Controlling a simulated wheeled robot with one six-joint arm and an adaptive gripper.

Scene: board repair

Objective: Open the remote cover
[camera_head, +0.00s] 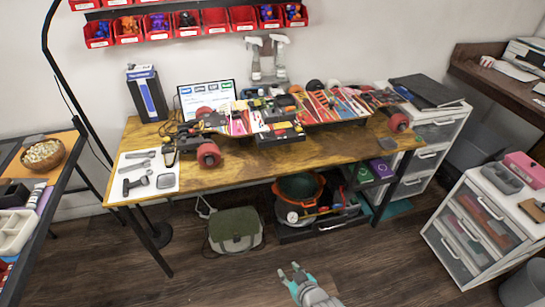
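I cannot make out the remote or its cover with certainty at this size. A small dark object (169,156) stands at the top right corner of a white sheet (150,188) on the wooden table (240,172); I cannot tell what it is. A long electric skateboard with red wheels (208,155) lies across the table, with many small parts and tools crowded on and around it. My gripper (289,271) is at the bottom of the head view, in front of the table and apart from everything on it. Its teal fingers are spread and nothing shows between them.
Dark tools lie on the white sheet. A black box (147,94) and spray bottles (254,58) stand at the back. A green bag (235,229) and orange bucket (298,188) sit beneath the table. Drawer units (480,228) stand right. The front floor is clear.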

